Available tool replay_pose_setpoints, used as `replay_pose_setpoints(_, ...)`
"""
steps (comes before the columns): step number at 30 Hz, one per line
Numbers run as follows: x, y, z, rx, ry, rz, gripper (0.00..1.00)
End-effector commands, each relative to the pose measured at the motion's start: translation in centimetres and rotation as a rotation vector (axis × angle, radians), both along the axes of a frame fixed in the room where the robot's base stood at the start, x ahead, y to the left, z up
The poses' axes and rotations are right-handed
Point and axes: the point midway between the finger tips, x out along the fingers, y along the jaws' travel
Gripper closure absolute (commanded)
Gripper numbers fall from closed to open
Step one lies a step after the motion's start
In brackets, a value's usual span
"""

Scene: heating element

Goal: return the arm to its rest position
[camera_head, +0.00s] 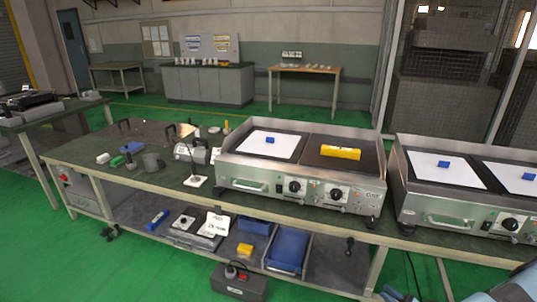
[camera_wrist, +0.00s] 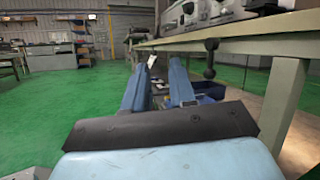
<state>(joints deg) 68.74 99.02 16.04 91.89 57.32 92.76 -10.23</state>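In the wrist view my gripper (camera_wrist: 161,66) points forward, low beside the workbench. Its two blue fingers stand apart with an open gap, and I see nothing held between them. The dark palm bar lies across the lower part of that view. In the head view only a little of my arm (camera_head: 515,288) shows at the bottom right corner, light blue and dark; the rest of it is out of frame.
The workbench (camera_head: 95,163) carries a griddle unit (camera_head: 290,185) with a yellow block (camera_head: 340,152), and another griddle unit (camera_head: 440,212) at right. In the wrist view a bench leg (camera_wrist: 283,100) stands close at right. Green floor (camera_wrist: 50,110) is open at left.

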Motion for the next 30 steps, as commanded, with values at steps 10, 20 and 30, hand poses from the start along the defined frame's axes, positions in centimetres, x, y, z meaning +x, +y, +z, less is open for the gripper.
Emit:
replay_pose_setpoints(10,2.6,-0.5,7.7,-0.221,-0.014,0.229,0.75)
replay_pose_setpoints(20,4.6,0.5,15.4,-0.443,-0.037,0.433,0.75)
replay_pose_setpoints(30,5.8,2.6,23.4,-0.68,-0.077,0.619,0.75)
